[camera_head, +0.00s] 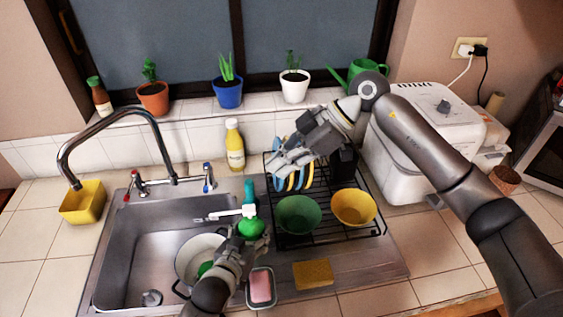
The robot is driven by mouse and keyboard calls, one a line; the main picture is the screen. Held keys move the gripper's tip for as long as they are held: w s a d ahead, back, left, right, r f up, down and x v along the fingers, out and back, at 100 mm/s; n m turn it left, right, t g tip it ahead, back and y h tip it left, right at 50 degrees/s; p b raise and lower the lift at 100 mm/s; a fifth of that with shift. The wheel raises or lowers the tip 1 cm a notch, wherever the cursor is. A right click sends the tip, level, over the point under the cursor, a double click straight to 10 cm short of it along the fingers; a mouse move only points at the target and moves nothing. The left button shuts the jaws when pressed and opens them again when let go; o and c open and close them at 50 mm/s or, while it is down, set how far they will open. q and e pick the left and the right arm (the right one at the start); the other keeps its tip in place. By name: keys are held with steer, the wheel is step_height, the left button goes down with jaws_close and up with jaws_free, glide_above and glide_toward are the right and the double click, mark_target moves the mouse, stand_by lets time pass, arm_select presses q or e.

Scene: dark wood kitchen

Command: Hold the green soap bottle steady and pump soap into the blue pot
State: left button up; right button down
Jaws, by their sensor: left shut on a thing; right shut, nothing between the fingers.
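The green soap bottle (252,229) stands at the sink's right edge, with its white pump head (249,211) on top and its nozzle stretching left over the sink. My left gripper (250,240) is shut on the bottle and hides its lower part. A pale, white-looking pot (188,258) with a dark rim sits in the sink, left of my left gripper; my arm hides its right part. Something green (205,268) shows inside it. My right gripper (282,166) is shut and empty, above the dish rack, up and right of the pump head.
The dish rack (370,229) holds plates, a green bowl (298,214) and a yellow bowl (353,207). A teal bottle (249,190) stands behind the soap bottle. A soap dish with pink soap (261,288) and a sponge (313,274) lie in front. The faucet (105,122) arches at left.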

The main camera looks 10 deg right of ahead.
arm_select(q)
steer(key=o, duration=1.5)
